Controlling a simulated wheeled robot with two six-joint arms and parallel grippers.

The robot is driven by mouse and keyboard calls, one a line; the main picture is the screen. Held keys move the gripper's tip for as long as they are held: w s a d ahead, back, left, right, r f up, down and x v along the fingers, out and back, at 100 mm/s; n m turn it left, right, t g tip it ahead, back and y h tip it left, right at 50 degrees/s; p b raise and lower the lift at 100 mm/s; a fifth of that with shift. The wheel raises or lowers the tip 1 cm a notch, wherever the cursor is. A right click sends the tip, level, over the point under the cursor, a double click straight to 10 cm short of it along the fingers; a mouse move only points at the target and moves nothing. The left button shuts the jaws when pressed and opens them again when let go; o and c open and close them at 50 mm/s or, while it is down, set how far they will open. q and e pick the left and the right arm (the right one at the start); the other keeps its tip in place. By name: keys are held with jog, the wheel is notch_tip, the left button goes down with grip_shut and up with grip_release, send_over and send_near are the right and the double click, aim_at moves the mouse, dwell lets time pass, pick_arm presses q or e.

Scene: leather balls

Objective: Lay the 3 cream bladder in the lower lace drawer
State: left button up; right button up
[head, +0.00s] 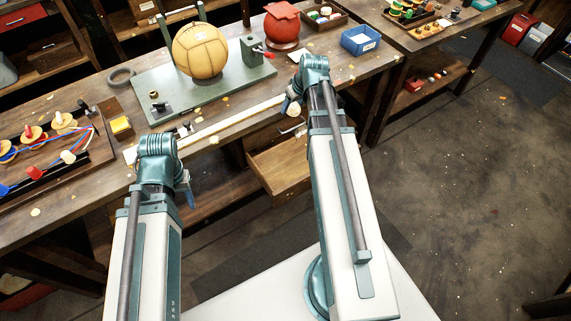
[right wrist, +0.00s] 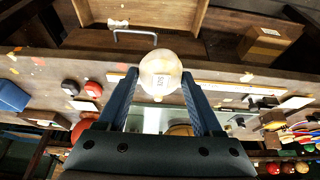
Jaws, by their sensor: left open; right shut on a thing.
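The cream bladder (right wrist: 161,73) is a pale round ball with a small printed label. My right gripper (right wrist: 160,88) is shut on it, one finger on each side. In the head view a bit of the cream bladder (head: 294,108) shows below that gripper, at the bench's front edge. A wooden drawer (head: 288,179) stands pulled out below the bench top, and the bladder is above it. The drawer (right wrist: 150,14) also shows at the top of the right wrist view. My left gripper (head: 187,190) is open, in front of the bench.
On the bench a tan ball (head: 200,50) sits on a green plate (head: 150,82). A board with coloured pegs and cords (head: 50,150) lies at the left. The floor at the right is clear.

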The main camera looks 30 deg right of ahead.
aim_at(288, 172)
jog(key=shift+s+a+f, duration=0.1)
jog(key=shift+s+a, duration=0.05)
jog(key=shift+a, duration=0.1)
jog(key=shift+a+f+b, duration=0.1)
jog(key=shift+f+b, duration=0.15)
jog(key=shift+b, duration=0.05)
notch_tip(288, 172, down, 38)
jog(key=b, duration=3.7)
jog(key=shift+r+b, duration=0.1)
jog(key=shift+b, duration=0.3)
jog(key=shift+f, duration=0.25)
jog(key=o, duration=1.4)
jog(key=shift+r, duration=0.1)
jog(key=shift+r, duration=0.15)
